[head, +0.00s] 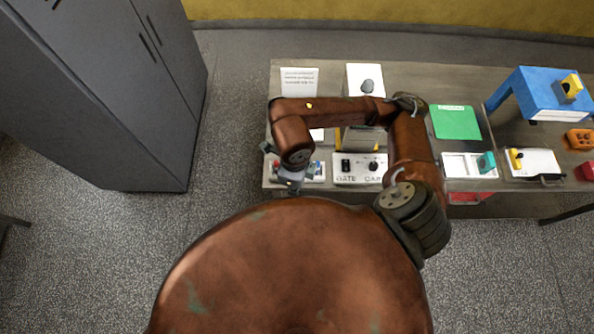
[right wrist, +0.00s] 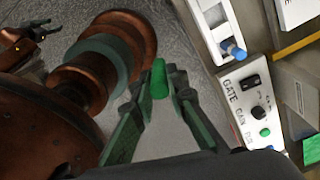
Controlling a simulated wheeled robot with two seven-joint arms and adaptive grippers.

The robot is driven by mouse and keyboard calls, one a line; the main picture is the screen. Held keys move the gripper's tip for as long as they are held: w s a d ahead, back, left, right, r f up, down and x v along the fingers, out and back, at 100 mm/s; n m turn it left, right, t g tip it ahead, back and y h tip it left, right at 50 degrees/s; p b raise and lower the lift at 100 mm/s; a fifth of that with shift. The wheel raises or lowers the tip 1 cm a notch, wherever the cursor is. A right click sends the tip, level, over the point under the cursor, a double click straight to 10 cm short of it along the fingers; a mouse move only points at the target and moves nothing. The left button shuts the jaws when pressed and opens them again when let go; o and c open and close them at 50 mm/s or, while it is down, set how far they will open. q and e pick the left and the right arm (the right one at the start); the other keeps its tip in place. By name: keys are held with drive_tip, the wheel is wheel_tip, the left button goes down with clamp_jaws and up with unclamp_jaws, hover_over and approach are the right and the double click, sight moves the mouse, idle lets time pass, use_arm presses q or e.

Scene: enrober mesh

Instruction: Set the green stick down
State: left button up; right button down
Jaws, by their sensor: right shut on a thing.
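The green stick (right wrist: 159,78) is a short, bright green cylinder in the right wrist view. My right gripper (right wrist: 160,86) is shut on it, with one dark green finger at each side. The stick is held over grey floor, beside the table front. In the head view my right arm bends over the table and its gripper (head: 290,186) hangs at the table's front left edge. The stick cannot be made out there.
A white GATE panel (head: 345,180) with black knobs sits at the table's front edge. Left of it is a small panel (head: 316,168) with coloured parts. A green pad (head: 456,122), a white tray (head: 456,160) and a blue stand (head: 530,92) lie further right. A grey cabinet (head: 110,90) stands left.

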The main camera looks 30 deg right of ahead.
drive_tip(key=w+d+f+m+p, duration=0.1)
drive_tip(key=w+d+f, duration=0.1)
drive_tip(key=w+f, duration=0.1)
drive_tip(key=w+d+f+m+p, duration=0.1)
drive_tip(key=w+d+f, duration=0.1)
drive_tip(key=w+f, duration=0.1)
drive_tip(key=w+d+f+m+p, duration=0.1)
drive_tip(key=w+d+f+m, duration=0.1)
drive_tip(key=w+d+f, duration=0.1)
drive_tip(key=shift+w+f, duration=0.3)
drive_tip(key=shift+w, duration=0.45)
wheel_tip(320, 180, down, 2)
drive_tip(key=shift+f+p, duration=0.1)
drive_tip(key=shift+p, duration=0.65)
drive_tip(key=shift+f, duration=0.2)
drive_tip(key=shift+f, duration=0.15)
